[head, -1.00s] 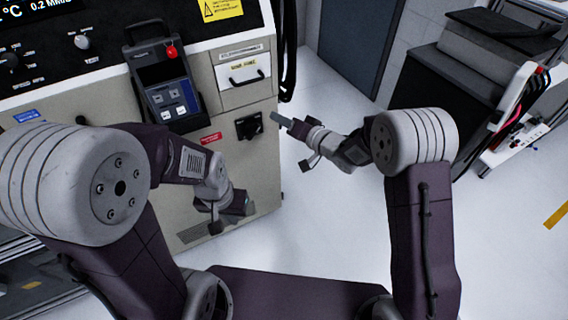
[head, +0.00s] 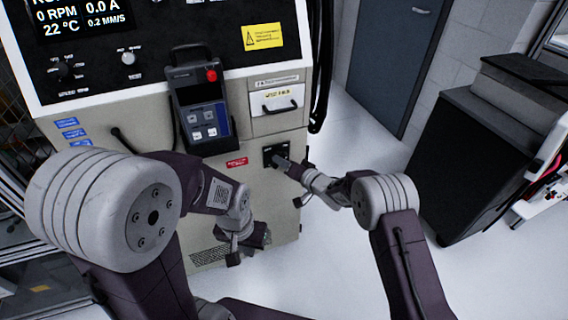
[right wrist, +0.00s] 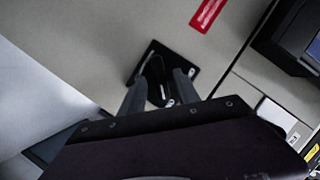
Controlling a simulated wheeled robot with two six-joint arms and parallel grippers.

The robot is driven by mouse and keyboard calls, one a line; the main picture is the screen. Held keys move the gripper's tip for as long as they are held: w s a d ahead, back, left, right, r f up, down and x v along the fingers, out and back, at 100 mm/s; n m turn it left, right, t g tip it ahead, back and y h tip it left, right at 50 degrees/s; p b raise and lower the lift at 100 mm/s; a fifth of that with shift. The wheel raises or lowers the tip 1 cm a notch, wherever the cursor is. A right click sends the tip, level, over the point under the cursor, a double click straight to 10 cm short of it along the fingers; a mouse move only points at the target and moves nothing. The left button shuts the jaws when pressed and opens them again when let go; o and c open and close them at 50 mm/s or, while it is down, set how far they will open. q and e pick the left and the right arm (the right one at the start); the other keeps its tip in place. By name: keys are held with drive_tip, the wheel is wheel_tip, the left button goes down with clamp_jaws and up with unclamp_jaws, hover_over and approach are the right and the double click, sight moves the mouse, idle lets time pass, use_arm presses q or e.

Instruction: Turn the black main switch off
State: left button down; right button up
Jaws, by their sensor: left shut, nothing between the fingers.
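The black main switch (head: 270,151) is a dark square plate with a handle, low on the right of the beige cabinet's front. In the right wrist view the switch plate (right wrist: 188,76) and its dark handle (right wrist: 154,77) show upside the gripper. My right gripper (head: 279,160) is at the switch. In the right wrist view its two fingers (right wrist: 158,88) are apart, one on each side of the handle; whether they touch it I cannot tell. My left gripper (head: 250,250) is shut and empty, low in front of the cabinet, clear of the switch.
A handheld control unit (head: 199,105) with a red button hangs on the cabinet left of the switch. A red label (head: 237,162) is beside the switch, and a drawer (head: 277,101) is above it. Black cables hang at the cabinet's right edge.

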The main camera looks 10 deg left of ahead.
drive_tip(key=shift+a, duration=0.1)
clamp_jaws()
